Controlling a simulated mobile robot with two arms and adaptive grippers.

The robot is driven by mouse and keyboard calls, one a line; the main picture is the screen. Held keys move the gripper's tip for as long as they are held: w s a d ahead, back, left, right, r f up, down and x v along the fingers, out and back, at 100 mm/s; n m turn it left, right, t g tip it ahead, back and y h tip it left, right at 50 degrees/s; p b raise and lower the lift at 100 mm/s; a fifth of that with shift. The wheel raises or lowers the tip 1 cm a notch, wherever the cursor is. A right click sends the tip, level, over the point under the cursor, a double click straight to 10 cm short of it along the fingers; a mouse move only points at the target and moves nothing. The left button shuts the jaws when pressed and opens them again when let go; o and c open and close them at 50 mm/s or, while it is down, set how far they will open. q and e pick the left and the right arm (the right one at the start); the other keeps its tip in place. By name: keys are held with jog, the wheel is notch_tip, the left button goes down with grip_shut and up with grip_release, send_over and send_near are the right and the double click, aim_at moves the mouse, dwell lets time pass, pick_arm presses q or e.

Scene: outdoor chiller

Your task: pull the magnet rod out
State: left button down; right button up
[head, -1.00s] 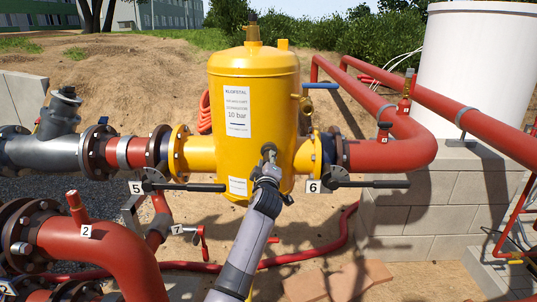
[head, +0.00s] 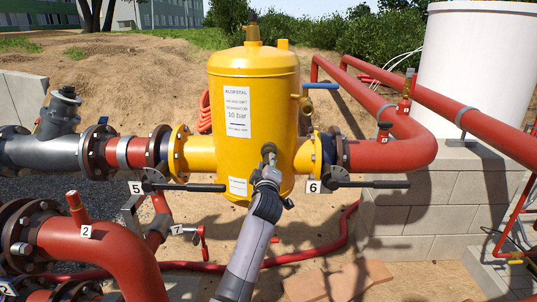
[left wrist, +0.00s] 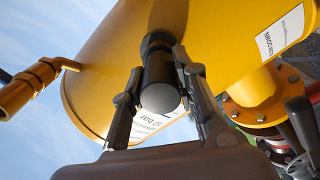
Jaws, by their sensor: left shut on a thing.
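The yellow separator tank (head: 285,105) stands upright in the middle of the head view. The magnet rod shows as a dark round knob (head: 268,149) low on the tank's front. In the left wrist view the rod (left wrist: 160,85) is a black cylinder with a rounded end, leading up to a dark fitting on the tank wall. My left gripper (head: 267,163) reaches up to the knob from below. In the left wrist view its two fingers (left wrist: 161,98) are on either side of the rod, shut on it. The rod's inner part is hidden. My right gripper is not in view.
Black valve levers (head: 190,187) and (head: 375,184) flank the tank at labels 5 and 6. Red pipes (head: 405,150) run right, and another red pipe (head: 110,250) bends at the lower left. A block wall (head: 420,215) stands right. Sandy ground lies below.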

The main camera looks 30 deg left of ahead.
pick_arm(q)
jog(key=p+v, duration=0.1)
jog(key=v, duration=0.7)
jog(key=shift+p, duration=0.3)
jog(key=shift+r, duration=0.1)
jog(key=c, duration=1.9)
grip_release()
grip_shut()
